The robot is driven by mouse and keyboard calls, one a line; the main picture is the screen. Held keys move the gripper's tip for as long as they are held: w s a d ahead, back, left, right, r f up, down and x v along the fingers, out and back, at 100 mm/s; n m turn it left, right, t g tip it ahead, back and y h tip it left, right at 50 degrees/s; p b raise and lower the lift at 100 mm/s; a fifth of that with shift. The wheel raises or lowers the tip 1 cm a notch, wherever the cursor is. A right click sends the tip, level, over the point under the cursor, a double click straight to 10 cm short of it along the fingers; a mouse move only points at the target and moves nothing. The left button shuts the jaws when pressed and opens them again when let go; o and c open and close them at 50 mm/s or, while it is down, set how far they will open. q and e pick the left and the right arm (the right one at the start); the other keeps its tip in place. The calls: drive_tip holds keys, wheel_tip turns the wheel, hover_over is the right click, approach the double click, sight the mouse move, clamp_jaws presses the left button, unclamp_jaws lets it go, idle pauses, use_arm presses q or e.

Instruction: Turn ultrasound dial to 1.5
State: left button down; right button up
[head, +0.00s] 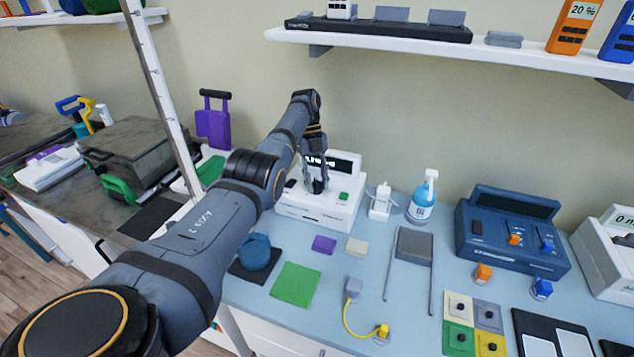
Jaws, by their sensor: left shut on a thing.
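The ultrasound unit (331,212) is a white box on the blue-topped counter, with a dark display (345,163) at its upper back and a green button (344,196) at its right. My left arm reaches in from the lower left, and my left gripper (317,187) points down at the middle of the unit's top panel. Its fingers are shut on what seems to be the dial, which they hide. The gripper also covers part of the display, and I cannot read the value. My right gripper is out of view.
A white holder (381,203) and a blue-white spray bottle (423,195) stand right of the unit. A dark blue device (508,236) is further right. Coloured pads and a yellow cable (355,324) lie in front. A white shelf (420,48) hangs above; a slanted metal post (163,95) stands left.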

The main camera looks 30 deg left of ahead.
use_arm(q)
drive_tip(key=c, duration=1)
unclamp_jaws()
